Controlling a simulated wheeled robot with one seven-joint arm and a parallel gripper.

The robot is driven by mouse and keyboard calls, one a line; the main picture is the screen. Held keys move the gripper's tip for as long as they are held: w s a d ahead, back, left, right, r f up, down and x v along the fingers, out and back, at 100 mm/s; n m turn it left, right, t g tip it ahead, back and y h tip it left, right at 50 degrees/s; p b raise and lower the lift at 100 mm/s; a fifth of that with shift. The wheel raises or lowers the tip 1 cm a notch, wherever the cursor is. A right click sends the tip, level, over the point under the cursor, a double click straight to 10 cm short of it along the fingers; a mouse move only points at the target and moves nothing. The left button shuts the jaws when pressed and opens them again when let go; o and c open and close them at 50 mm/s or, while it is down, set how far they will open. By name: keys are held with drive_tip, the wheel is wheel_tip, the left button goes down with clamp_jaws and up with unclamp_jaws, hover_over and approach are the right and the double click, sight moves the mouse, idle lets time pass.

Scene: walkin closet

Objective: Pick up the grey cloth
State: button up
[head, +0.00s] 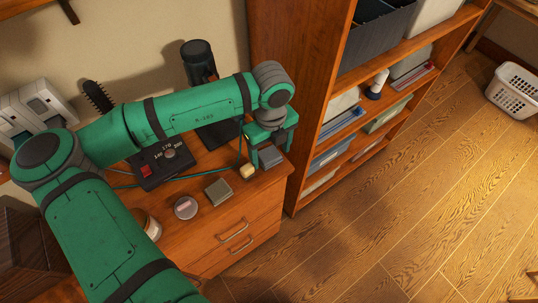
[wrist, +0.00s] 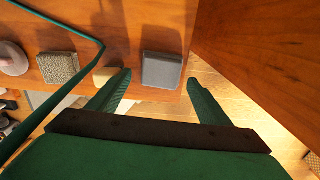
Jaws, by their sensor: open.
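The grey cloth (head: 272,157) looks like a small, flat, folded square near the front right corner of the wooden dresser top. In the wrist view, the grey cloth (wrist: 162,69) lies between and just beyond my two fingertips, close to the dresser edge. My gripper (head: 271,150) is open above it, pointing down, with one finger on each side. In the wrist view, my gripper (wrist: 159,80) shows a gap on the cloth's right side. I cannot tell whether the left finger touches it.
A small yellowish block (head: 247,171) sits close left of the cloth. A textured grey-green square (head: 218,191) and a round tin (head: 186,208) lie further left. A tall wooden shelf unit (head: 305,90) stands close on the right. A black device (head: 165,165) lies behind.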

drive_tip(key=shift+f, duration=0.35)
drive_tip(key=shift+c, duration=0.4)
drive_tip(key=c, duration=1)
drive_tip(key=shift+r, duration=0.15)
drive_tip(key=shift+c, duration=0.2)
